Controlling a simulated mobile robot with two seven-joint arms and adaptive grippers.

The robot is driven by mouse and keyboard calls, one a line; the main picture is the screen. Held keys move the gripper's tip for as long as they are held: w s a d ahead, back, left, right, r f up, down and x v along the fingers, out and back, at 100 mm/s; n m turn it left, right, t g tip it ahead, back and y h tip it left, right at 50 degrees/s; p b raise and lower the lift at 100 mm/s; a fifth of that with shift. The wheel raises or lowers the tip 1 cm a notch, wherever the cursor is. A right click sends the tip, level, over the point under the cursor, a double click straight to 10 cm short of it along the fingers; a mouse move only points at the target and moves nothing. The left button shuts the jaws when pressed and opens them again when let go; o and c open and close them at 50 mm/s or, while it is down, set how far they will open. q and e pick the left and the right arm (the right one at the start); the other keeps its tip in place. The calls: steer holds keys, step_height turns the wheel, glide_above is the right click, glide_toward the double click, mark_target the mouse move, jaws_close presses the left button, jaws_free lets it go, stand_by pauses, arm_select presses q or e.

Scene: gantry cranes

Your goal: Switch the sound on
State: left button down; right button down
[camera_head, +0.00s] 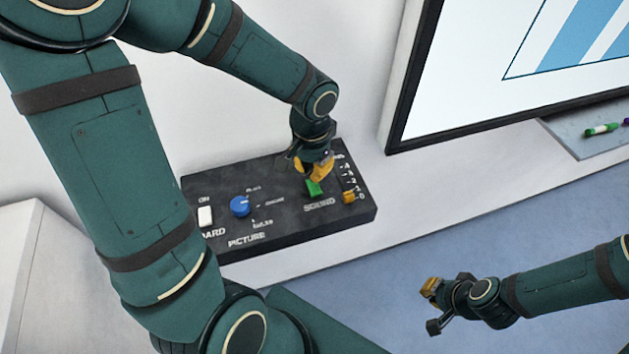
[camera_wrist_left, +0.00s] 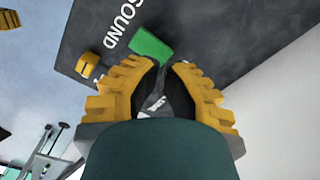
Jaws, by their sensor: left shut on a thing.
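A green switch (camera_head: 314,188) labelled SOUND sits on a dark control panel (camera_head: 284,228). It also shows in the left wrist view (camera_wrist_left: 149,46). My left gripper (camera_head: 317,172) reaches down onto the far end of this switch, and its yellow-padded fingertips (camera_wrist_left: 165,64) are shut on it. The fingers hide that end of the switch and any label beyond it. My right gripper (camera_head: 431,307) is open and empty, away from the panel at the lower right.
The panel also carries a white switch (camera_head: 205,216), a blue PICTURE knob (camera_head: 240,206) and a yellow slider (camera_head: 349,197) near 0. A framed screen (camera_head: 560,70) stands right of the panel. A tray with markers (camera_head: 601,130) is at the right. My left arm covers the panel's left end.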

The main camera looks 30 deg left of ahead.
mark_target(312, 181)
arm_select(q)
steer(key=shift+r+p, duration=1.3)
steer(key=shift+r, duration=0.6)
